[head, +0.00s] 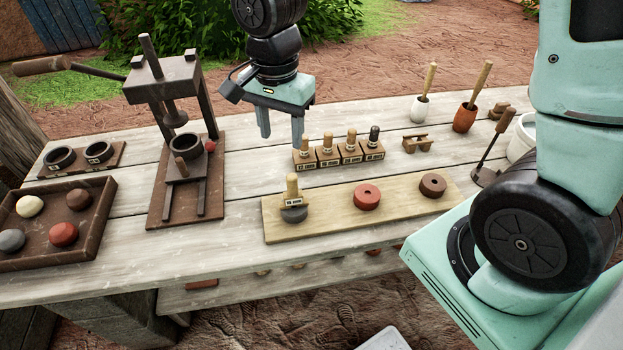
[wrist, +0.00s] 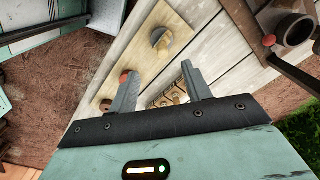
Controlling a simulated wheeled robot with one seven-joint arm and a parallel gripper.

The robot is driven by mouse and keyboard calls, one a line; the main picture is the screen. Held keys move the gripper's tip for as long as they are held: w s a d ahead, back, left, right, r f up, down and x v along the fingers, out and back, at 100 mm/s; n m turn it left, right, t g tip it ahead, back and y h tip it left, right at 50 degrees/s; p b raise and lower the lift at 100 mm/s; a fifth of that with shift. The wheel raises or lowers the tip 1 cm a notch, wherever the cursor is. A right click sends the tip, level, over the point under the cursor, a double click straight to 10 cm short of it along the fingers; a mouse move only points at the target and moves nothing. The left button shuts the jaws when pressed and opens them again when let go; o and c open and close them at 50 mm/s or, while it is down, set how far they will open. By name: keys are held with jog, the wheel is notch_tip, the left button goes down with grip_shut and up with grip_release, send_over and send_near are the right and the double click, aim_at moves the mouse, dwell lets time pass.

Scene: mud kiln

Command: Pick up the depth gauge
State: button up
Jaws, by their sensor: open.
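In the wrist view the peg piece (wrist: 161,38) shows beyond the fingertips. My gripper (head: 281,137) points down, open and empty, above the table behind the board. It is apart from the peg piece, up and slightly left of it in the head view. The open fingers also show in the wrist view (wrist: 161,68).
Several labelled blocks with upright handles (head: 338,153) stand close to the right of my fingers.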

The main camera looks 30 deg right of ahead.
jog(key=w+d+m, duration=0.1)
jog(key=p, duration=0.2)
send_near(293, 186)
jog(key=shift+m, duration=0.3)
jog(key=f, duration=0.3)
jog(key=w+f, duration=0.1)
jog(key=f, duration=0.2)
jog(key=shift+w, duration=0.15)
jog(key=shift+d+f+p, duration=0.2)
jog(key=shift+f+p, duration=0.35)
jog(key=shift+f, duration=2.1)
grip_shut()
notch_tip(293, 186, up, 10)
jog(key=shift+r+b, duration=0.1)
jog(key=shift+b, duration=0.5)
